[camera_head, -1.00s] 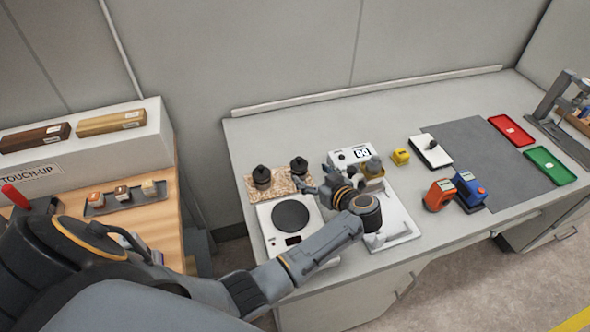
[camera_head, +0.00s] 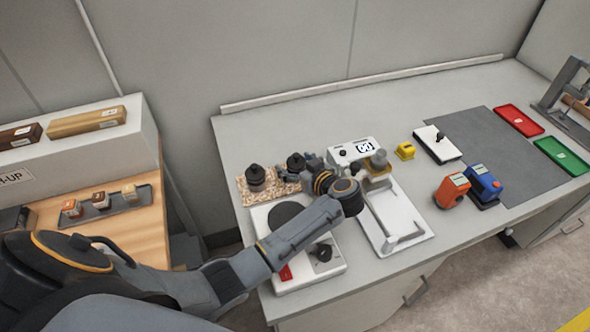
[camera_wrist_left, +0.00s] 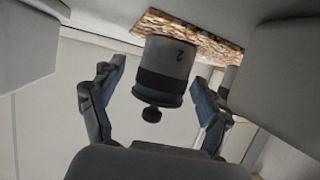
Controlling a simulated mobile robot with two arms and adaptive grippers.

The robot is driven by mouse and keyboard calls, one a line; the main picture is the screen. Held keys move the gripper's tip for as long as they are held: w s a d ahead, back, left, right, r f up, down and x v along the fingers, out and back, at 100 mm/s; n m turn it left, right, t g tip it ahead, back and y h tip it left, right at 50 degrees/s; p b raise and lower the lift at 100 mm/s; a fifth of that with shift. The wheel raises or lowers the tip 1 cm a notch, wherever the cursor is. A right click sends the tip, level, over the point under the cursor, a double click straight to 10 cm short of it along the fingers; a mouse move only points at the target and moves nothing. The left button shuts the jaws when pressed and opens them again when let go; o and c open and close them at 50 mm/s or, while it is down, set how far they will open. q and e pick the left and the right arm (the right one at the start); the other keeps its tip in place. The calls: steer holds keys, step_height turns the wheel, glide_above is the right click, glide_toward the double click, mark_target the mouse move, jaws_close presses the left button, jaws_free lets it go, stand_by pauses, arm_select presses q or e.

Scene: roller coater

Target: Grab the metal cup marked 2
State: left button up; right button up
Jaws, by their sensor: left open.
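My right gripper does not show.
A white device with a dark round plate (camera_head: 284,216) lies in front of the mat, partly under my arm. A white box with a display (camera_head: 344,153) and a white stand (camera_head: 412,219) are to the right. Orange (camera_head: 452,190) and blue (camera_head: 483,184) devices stand further right.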

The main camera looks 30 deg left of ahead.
arm_select(q)
steer(key=shift+d+r, duration=0.1)
steer(key=shift+c, duration=1.3)
steer(key=c, duration=1.2)
steer(key=shift+c, duration=0.2)
